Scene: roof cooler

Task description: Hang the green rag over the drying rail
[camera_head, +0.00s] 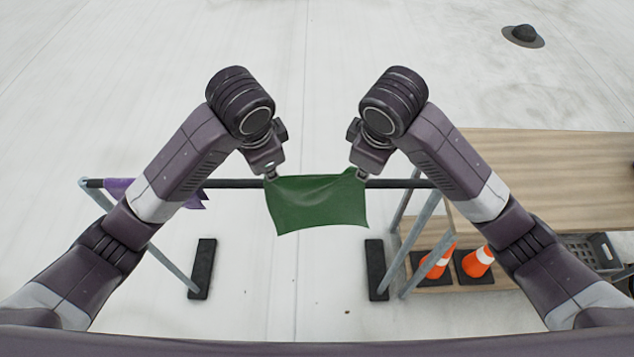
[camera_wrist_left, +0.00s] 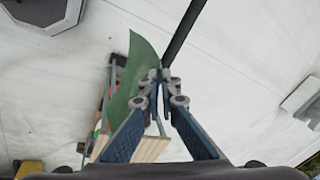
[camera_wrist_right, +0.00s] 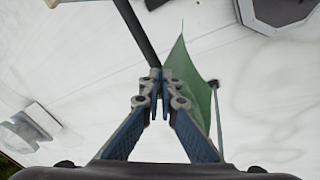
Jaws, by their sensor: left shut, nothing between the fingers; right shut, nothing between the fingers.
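The green rag (camera_head: 318,205) is at the middle of the dark drying rail (camera_head: 235,184). It covers that stretch of rail and spreads toward me; whether part hangs behind is hidden. My left gripper (camera_head: 271,175) is shut at the rag's upper left corner, and my right gripper (camera_head: 361,173) is shut at its upper right corner. In the left wrist view the rag (camera_wrist_left: 136,72) stands beside the closed fingertips. In the right wrist view the rag (camera_wrist_right: 192,85) also lies beside the closed fingertips. I see no cloth clearly between either pair of fingers.
A purple cloth (camera_head: 119,187) hangs on the rail's left part, partly behind my left arm. A wooden table (camera_head: 560,170) stands at the right, with orange cones (camera_head: 478,261) and a grey crate (camera_head: 583,252) below. The rail's dark feet (camera_head: 203,268) rest on the pale roof.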

